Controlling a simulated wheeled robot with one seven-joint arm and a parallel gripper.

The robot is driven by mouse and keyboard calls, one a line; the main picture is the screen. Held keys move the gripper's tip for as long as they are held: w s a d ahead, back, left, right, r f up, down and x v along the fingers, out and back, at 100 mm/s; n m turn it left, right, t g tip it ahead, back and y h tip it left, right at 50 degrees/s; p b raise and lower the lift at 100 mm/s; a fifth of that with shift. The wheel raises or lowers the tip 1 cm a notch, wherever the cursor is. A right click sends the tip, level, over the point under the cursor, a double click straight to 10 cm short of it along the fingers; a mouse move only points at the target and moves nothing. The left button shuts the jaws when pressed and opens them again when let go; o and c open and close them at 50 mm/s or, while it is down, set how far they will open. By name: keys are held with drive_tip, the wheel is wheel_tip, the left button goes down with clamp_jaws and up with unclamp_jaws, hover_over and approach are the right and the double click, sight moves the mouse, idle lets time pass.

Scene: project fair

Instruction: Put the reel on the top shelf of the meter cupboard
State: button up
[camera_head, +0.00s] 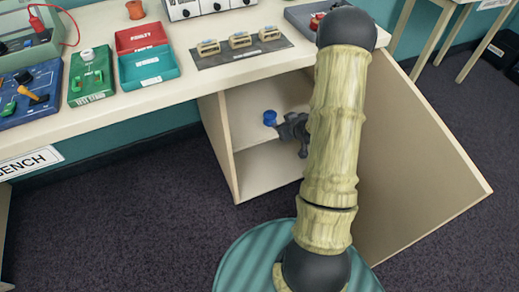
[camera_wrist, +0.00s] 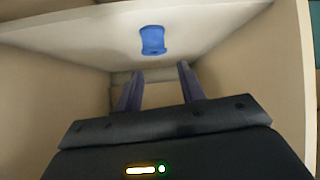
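The blue reel (camera_head: 269,118) is in the upper part of the open meter cupboard (camera_head: 229,150), above the middle shelf's front edge. In the wrist view the reel (camera_wrist: 152,40) is just beyond my fingertips, against a pale shelf surface, and not between the fingers. My gripper (camera_head: 283,127) is inside the cupboard opening, to the right of the reel. In the wrist view its two fingers (camera_wrist: 160,70) are spread apart with nothing between them. My arm hides the cupboard's right side. I cannot tell for sure whether the reel rests fully on the shelf.
The cupboard door (camera_head: 420,160) stands open to the right. The bench top (camera_head: 165,90) above carries red and teal trays (camera_head: 148,65), a grey mat with several small parts (camera_head: 240,52) and an orange reel (camera_head: 134,9). The carpet (camera_head: 130,230) at left is clear.

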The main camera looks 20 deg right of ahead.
drive_tip(key=s+a+r+m+g+h, duration=0.1)
drive_tip(key=s+a+r+m+g, duration=0.1)
drive_tip(key=s+a+r+g, duration=0.6)
drive_tip(key=s+a+r, duration=0.6)
drive_tip(key=s+a, duration=0.3)
drive_tip(key=s, duration=0.1)
drive_tip(key=shift+w+a+r, duration=0.1)
